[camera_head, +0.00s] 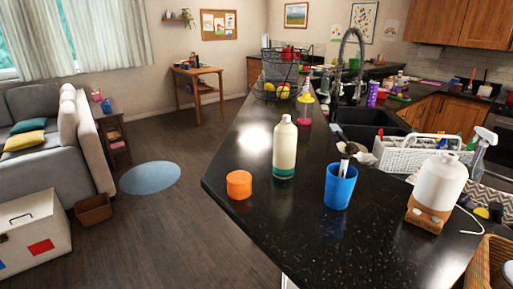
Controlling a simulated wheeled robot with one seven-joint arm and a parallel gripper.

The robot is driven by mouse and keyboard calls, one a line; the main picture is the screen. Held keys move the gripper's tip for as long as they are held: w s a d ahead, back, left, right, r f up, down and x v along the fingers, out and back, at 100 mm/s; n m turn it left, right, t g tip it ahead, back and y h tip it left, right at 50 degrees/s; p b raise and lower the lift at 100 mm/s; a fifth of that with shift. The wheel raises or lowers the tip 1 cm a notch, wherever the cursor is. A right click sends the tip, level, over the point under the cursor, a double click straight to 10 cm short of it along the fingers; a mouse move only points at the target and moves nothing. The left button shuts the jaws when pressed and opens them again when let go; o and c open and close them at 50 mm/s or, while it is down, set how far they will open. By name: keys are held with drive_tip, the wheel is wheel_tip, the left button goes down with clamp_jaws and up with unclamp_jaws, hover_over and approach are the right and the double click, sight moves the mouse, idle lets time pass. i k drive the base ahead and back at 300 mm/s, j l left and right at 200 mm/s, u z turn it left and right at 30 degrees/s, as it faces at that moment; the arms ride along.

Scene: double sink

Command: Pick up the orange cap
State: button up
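The orange cap (239,184) is a short round cylinder on the black speckled counter (262,230), near the counter's left edge. It stands apart from the things around it, and nothing covers it. A cream bottle with a green lower band (285,150) stands upright behind it to the right. My gripper is not seen in this view.
A blue cup (339,188) holding utensils stands right of the cap. Farther right are a white rounded container on a wooden base (439,188), a white dish rack (412,158) and a wicker basket (487,265). The counter in front of the cap is clear.

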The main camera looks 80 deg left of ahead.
sight(239, 183)
drive_tip(key=u, duration=1.75)
